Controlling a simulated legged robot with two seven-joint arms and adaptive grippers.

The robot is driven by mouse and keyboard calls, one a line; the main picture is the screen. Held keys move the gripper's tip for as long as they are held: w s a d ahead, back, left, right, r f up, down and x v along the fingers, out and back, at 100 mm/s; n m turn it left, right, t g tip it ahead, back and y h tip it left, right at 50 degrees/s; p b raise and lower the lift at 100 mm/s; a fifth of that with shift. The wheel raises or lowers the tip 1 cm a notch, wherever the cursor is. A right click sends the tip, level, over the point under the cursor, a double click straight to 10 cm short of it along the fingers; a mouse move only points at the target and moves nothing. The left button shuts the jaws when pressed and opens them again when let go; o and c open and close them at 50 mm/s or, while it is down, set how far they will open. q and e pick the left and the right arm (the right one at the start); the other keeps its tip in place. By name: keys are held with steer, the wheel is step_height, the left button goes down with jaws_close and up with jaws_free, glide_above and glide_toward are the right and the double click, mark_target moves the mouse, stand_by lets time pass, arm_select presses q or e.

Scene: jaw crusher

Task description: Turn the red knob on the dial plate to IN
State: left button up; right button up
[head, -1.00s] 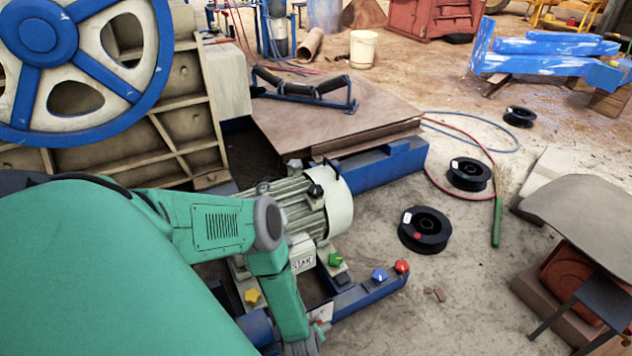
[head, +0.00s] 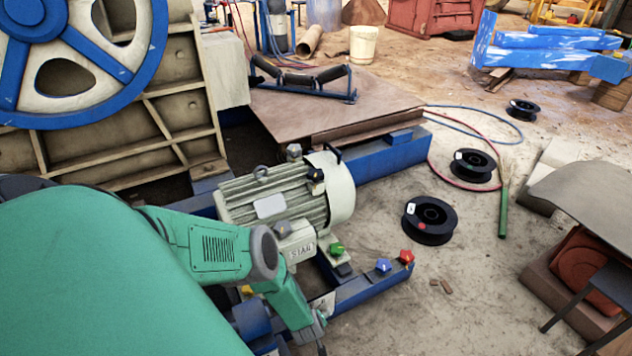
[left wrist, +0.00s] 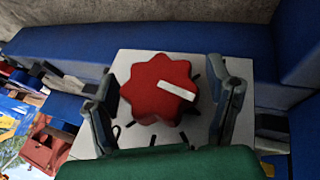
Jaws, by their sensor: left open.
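In the left wrist view a red, lobed knob (left wrist: 160,88) with a white pointer bar sits on a pale dial plate (left wrist: 130,64). The bar points right and slightly down in that picture. Black marks show on the plate, but I cannot read them. My left gripper (left wrist: 165,100) is open, one finger on each side of the knob. The left finger is very close to it; I cannot tell whether it touches. In the head view my left gripper (head: 314,335) reaches down by the plate (head: 323,303), hiding this knob. My right gripper is not in view.
A grey-green motor (head: 285,200) stands close behind my left arm. Green (head: 336,249), blue (head: 383,265) and red (head: 406,256) star knobs sit near or along the blue beam (head: 365,288). Black spools (head: 428,222) lie on open floor to the right.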

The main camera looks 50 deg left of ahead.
arm_select(q)
steer(key=c, duration=1.2)
steer(key=shift+a+f+t+b, duration=0.15)
steer(key=shift+t+b, duration=0.15)
steer(key=shift+t, duration=0.6)
steer(key=shift+n+t+b, duration=0.3)
steer(key=shift+t, duration=0.2)
steer(key=o, duration=1.2)
